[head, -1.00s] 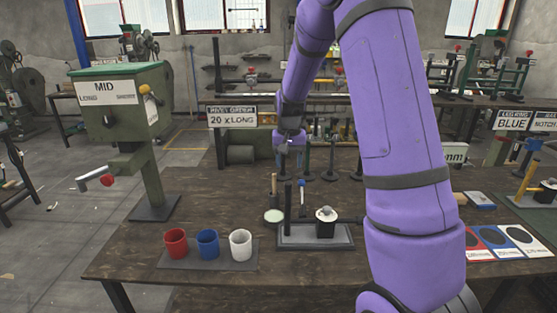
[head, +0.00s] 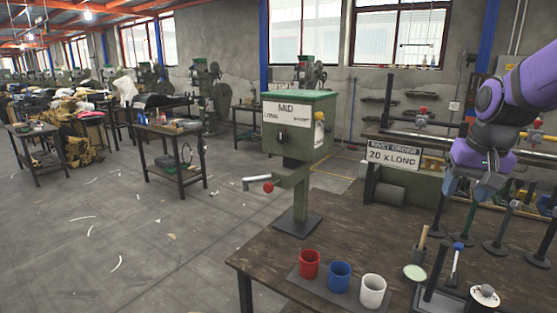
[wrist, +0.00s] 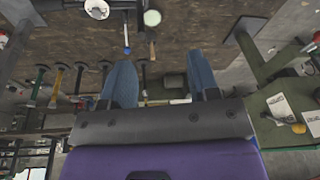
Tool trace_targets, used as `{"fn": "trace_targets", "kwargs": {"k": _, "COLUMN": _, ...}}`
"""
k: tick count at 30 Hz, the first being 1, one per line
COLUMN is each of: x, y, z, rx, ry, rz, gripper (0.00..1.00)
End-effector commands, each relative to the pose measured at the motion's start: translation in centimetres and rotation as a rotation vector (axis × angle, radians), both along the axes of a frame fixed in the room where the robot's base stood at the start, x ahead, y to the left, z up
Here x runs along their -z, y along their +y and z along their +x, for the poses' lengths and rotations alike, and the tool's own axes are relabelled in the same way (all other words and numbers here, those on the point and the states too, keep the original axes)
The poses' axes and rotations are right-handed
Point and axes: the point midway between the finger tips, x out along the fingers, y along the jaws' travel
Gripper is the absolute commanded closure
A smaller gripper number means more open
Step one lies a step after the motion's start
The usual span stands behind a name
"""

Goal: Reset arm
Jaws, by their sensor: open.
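My purple arm enters at the right edge of the head view and ends in my gripper (head: 468,192), which is above the back of the wooden workbench (head: 285,258). In the wrist view my gripper (wrist: 161,68) shows two blue fingers spread well apart. Nothing is held between them. The fingers are clear of the tools and the bench below.
Red (head: 309,264), blue (head: 339,277) and white (head: 373,290) cups stand in front. A RIVET ORDER sign (head: 393,157) reads 20 x LONG. Several dark stands are at right. Open floor lies left.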

Motion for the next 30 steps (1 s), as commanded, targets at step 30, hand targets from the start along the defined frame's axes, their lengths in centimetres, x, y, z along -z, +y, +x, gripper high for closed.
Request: {"fn": "trace_targets", "kwargs": {"k": 30, "x": -4.3, "y": 6.4, "z": -18.4, "rx": -0.302, "ry": -0.246, "rz": -0.113, "gripper": 0.45}}
